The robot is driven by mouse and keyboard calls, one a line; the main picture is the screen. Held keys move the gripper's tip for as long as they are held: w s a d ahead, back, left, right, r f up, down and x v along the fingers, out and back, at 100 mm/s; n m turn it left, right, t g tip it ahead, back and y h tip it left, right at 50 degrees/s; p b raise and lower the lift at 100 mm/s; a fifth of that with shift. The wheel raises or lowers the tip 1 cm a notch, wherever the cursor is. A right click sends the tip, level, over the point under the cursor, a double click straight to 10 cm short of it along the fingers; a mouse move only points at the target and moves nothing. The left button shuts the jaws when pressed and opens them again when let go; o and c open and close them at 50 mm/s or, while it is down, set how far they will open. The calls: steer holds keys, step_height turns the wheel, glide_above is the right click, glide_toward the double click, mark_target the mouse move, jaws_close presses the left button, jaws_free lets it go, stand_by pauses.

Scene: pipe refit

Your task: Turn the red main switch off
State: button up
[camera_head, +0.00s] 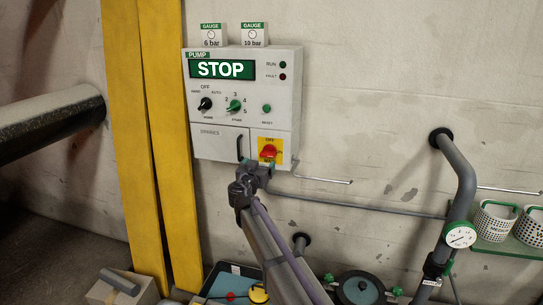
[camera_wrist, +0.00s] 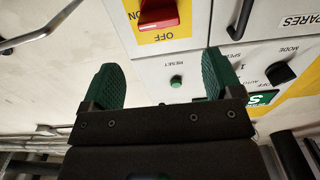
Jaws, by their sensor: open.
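The red main switch (camera_head: 268,151) is a red handle on a yellow plate (camera_head: 263,142), low on the right of the grey pump panel (camera_head: 240,160). In the wrist view the red handle (camera_wrist: 158,14) is partly cut off by the top edge and appears to lie sideways. The OFF label is on the plate beside it and ON is toward the left edge. My gripper (camera_head: 260,167) is just below the switch in the head view and covers the plate's lower part. In the wrist view my gripper (camera_wrist: 165,78) is open and empty, with green fingers apart from the handle.
The panel also has a STOP display (camera_head: 221,69), a mode knob (camera_head: 205,104), a green speed knob (camera_head: 235,106) and a reset button (camera_head: 266,108). A spares door (camera_head: 215,142) adjoins the switch. Yellow posts (camera_head: 157,140) stand left. A grey pipe (camera_head: 465,185) with a gauge is right.

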mark_target(265, 156)
steer(key=w, duration=0.3)
steer(key=w+d, duration=0.1)
steer(key=w, duration=0.3)
steer(key=w+d, duration=0.1)
steer(key=w, duration=0.2)
steer(key=shift+w, duration=0.15)
steer(key=c, duration=0.9)
steer(key=shift+n, duration=0.3)
steer(key=n, duration=0.3)
steer(key=shift+a+f+n, duration=0.1)
steer(key=shift+n, duration=0.2)
steer(key=n, duration=0.4)
steer(key=shift+n, duration=0.3)
steer(key=n, duration=0.4)
steer(key=shift+a+f, duration=0.1)
steer(key=n, duration=0.5)
steer(key=shift+f, duration=0.1)
